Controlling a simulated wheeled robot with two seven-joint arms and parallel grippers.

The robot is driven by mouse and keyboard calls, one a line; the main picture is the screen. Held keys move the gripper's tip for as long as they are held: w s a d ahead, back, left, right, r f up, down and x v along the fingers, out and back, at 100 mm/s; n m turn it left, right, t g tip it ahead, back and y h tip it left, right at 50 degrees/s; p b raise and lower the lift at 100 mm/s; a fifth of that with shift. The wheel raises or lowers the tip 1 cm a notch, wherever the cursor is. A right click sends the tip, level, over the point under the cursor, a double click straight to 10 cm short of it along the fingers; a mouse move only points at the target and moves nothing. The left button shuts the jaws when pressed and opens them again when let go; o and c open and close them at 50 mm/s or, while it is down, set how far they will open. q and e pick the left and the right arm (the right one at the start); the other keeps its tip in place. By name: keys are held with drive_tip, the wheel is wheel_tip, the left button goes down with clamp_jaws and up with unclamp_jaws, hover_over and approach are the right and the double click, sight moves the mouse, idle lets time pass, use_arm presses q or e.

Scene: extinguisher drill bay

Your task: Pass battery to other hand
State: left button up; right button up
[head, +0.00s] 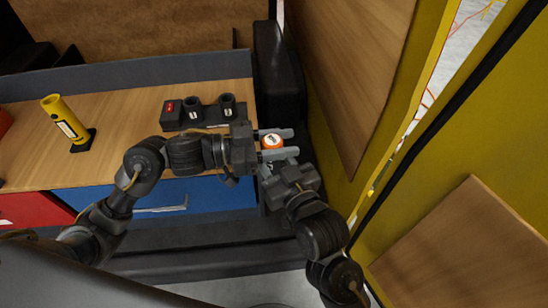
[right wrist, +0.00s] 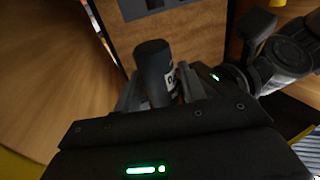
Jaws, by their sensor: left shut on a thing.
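The battery (head: 271,141) shows its orange and white end in the head view, between the fingers of my left gripper (head: 276,143). That gripper is shut on it, out past the right end of the bench. In the right wrist view the battery (right wrist: 154,72) is a dark grey cylinder with a white label, standing slightly tilted. My right gripper (head: 277,167) is just below it in the head view. Its fingers, also in the right wrist view (right wrist: 160,90), lie on either side of the battery's lower part. Whether they press on it is unclear.
A black holder (head: 208,124) with two dark round cups and a red-marked block stands on the wooden bench (head: 120,115). A yellow cylinder (head: 62,119) leans at the left. A yellow-framed wall with a wooden panel (head: 350,70) is close on the right.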

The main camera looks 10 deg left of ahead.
drive_tip(key=c, duration=0.7)
use_arm(q)
drive_tip(key=o, duration=1.1)
use_arm(e)
drive_tip(key=shift+c, duration=0.3)
